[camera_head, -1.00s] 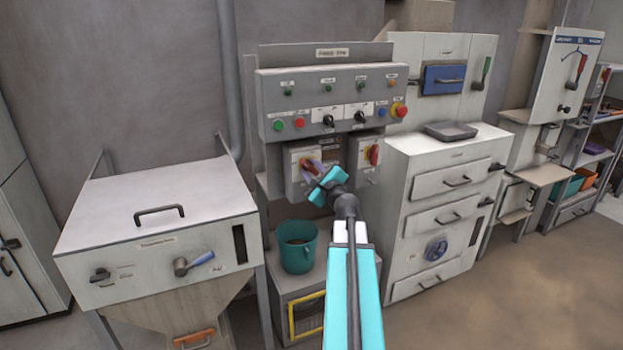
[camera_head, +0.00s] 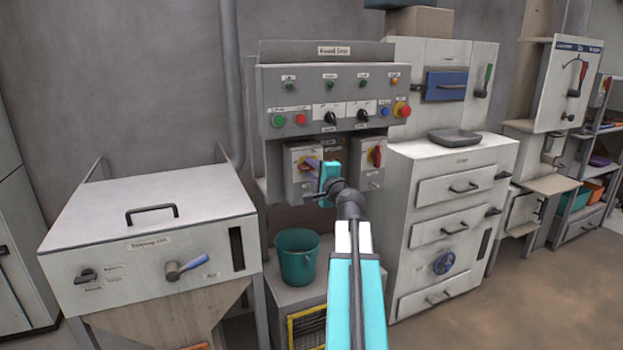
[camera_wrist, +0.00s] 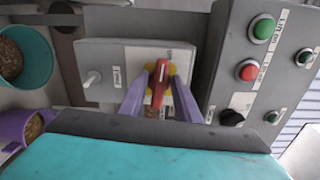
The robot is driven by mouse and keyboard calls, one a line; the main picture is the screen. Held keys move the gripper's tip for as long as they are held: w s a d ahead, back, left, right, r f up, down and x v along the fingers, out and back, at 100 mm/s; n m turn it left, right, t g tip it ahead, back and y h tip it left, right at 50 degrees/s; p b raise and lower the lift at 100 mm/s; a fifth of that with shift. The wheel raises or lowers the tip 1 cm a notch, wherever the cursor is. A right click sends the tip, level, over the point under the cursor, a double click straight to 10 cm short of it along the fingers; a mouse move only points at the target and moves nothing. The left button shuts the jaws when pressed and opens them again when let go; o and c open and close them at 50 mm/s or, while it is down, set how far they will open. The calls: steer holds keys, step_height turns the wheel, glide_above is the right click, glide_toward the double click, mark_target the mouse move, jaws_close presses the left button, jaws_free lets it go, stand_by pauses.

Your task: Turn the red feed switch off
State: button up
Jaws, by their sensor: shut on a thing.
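A red rotary switch handle on a yellow base (camera_wrist: 160,74) sits on a grey box (camera_head: 297,182) under the button panel. In the wrist view the handle stands nearly upright in the picture, which is about level in the head view. My gripper (camera_wrist: 161,95) is shut on it, with one purple finger on each side. In the head view the purple fingers (camera_head: 312,164) partly hide the switch, and my teal gripper body stands upright in front of the box. I cannot read the label beside the switch.
A second red switch (camera_head: 376,156) is on the box to the right. The button panel (camera_head: 345,92) juts out just above. A teal bucket (camera_head: 297,262) stands below. A bin with a lid (camera_head: 150,205) is left and a drawer cabinet (camera_head: 455,190) right.

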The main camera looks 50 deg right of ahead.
steer(key=shift+f+n+b, duration=0.1)
steer(key=shift+n+b, duration=0.45)
steer(key=shift+n, duration=0.05)
steer(key=o, duration=0.7)
steer(key=b+v, duration=0.9)
steer(key=v, duration=0.4)
steer(key=shift+s, duration=0.35)
stand_by(0.6)
steer(key=shift+a, duration=0.15)
steer(key=shift+f, duration=0.1)
stand_by(0.4)
